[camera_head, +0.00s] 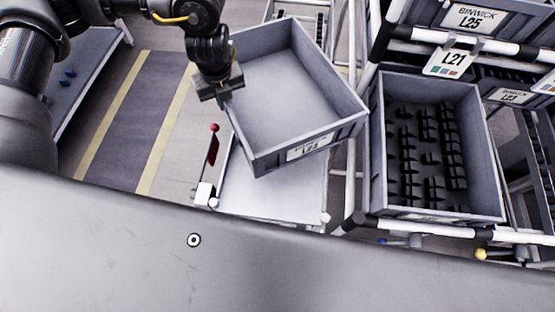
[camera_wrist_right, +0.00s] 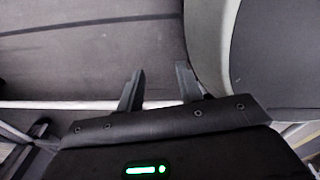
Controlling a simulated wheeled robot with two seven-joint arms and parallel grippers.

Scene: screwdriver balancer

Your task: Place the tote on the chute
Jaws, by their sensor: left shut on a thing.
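An empty grey tote (camera_head: 282,88) is at the top middle of the head view, tilted and turned, with a white label on its near wall. My left gripper (camera_head: 226,98) is shut on the tote's left wall. A pale grey surface (camera_head: 270,192), which looks like the chute, lies below the tote, partly hidden by it. I cannot tell whether the tote touches it. My right gripper (camera_wrist_right: 158,88) shows in the right wrist view with its two fingers apart and nothing between them.
A rack at the right holds a grey bin (camera_head: 497,180) with several black parts. A small red flag-like piece (camera_head: 213,148) stands left of the pale surface. The striped floor (camera_head: 128,120) at left is clear.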

